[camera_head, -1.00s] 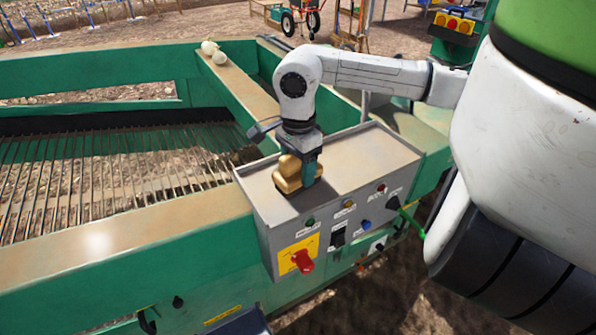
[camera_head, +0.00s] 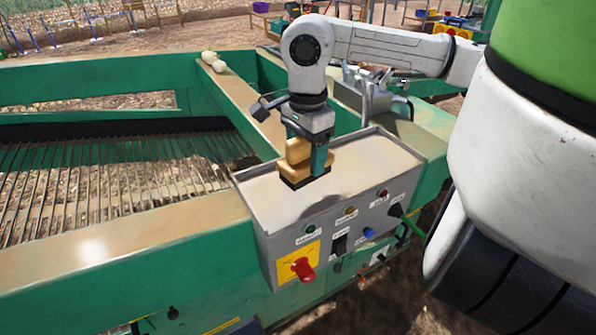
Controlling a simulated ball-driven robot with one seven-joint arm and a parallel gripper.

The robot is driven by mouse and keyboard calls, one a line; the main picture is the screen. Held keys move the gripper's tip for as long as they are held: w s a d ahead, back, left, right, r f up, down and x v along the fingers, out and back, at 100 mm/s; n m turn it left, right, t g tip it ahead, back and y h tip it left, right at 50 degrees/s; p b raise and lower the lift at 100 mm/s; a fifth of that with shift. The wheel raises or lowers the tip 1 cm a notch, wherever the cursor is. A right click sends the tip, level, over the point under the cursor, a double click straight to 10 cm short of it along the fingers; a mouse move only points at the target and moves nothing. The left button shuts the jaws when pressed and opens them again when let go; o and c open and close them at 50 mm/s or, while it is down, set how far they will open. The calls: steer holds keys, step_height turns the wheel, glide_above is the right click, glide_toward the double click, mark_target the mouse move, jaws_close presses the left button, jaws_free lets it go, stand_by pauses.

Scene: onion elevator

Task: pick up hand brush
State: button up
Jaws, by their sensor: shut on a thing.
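The hand brush (camera_head: 296,172) has a tan wooden body with a dark underside that looks like bristles. It is upright at the top of the grey control box (camera_head: 280,205), near the box's left-back part. My gripper (camera_head: 308,155) points down and is shut on the brush, with one green-edged finger visible on its right side. The other finger is mostly hidden. I cannot tell whether the brush rests on the box or is held just above it.
The box front carries a red switch (camera_head: 302,269) and several knobs. Green machine beams surround it, with a bar grate (camera_head: 100,180) at left. The box top beside the brush is clear.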

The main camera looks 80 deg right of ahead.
steer(key=s+a+r+b, duration=0.3)
steer(key=s+a+r, duration=0.4)
steer(key=s, duration=0.2)
steer(key=shift+s, duration=0.15)
steer(key=shift+r, duration=0.1)
steer(key=o, duration=0.6)
steer(key=c, duration=0.3)
steer(key=shift+s, duration=0.1)
steer(key=shift+c, duration=0.2)
